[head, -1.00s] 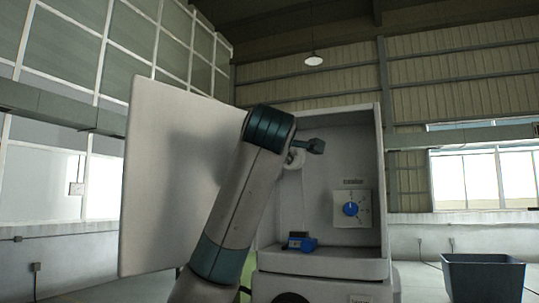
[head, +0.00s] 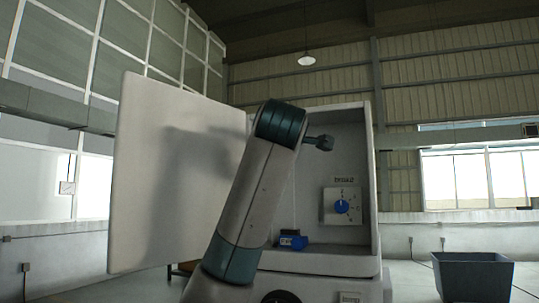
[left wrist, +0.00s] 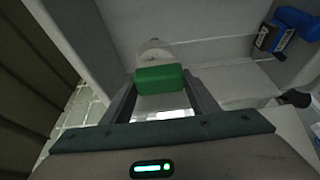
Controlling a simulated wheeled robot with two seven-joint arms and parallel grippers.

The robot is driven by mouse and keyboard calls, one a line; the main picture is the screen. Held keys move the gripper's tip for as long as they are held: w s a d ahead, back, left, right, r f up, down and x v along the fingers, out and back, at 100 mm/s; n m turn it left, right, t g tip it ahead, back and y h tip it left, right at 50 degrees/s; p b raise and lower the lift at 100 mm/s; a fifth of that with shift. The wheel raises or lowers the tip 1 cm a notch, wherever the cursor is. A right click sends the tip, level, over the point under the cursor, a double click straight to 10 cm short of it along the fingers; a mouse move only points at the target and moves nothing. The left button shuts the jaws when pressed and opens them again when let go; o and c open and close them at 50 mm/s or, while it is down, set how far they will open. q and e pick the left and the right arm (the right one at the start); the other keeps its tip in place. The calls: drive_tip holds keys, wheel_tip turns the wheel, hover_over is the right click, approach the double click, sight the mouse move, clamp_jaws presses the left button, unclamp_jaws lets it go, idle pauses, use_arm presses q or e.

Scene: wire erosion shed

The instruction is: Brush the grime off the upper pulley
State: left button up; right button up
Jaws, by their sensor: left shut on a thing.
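In the left wrist view my left gripper (left wrist: 165,100) is shut on a green block-shaped brush (left wrist: 160,78). A pale round thing, seemingly the upper pulley (left wrist: 152,48), shows just beyond the brush, against the cabinet wall. I cannot tell whether the brush touches it, and grime cannot be made out. In the head view my left arm reaches up in front of the open cabinet (head: 320,263), hiding the pulley and brush. My right gripper is not in view.
The cabinet door (head: 165,180) stands open on the left. A blue-and-black device (head: 292,242) sits on the cabinet floor; it also shows in the left wrist view (left wrist: 275,36). A panel with a blue knob (head: 341,207) is on the back wall. A dark bin (head: 473,280) stands right.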

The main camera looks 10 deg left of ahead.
use_arm(q)
drive_tip(key=shift+a, duration=0.15)
drive_tip(key=shift+s+d, duration=0.2)
drive_tip(key=shift+d, duration=1.5)
drive_tip(key=shift+a, duration=0.1)
drive_tip(key=shift+w+a+b, duration=0.15)
drive_tip(key=shift+a+b, duration=0.1)
drive_tip(key=shift+a, duration=0.55)
drive_tip(key=shift+w+a+b, duration=0.15)
drive_tip(key=shift+a+b, duration=0.1)
drive_tip(key=shift+a, duration=0.55)
drive_tip(key=shift+w+a, duration=0.2)
drive_tip(key=shift+a, duration=0.55)
drive_tip(key=shift+w+a, duration=0.15)
drive_tip(key=shift+a, duration=0.55)
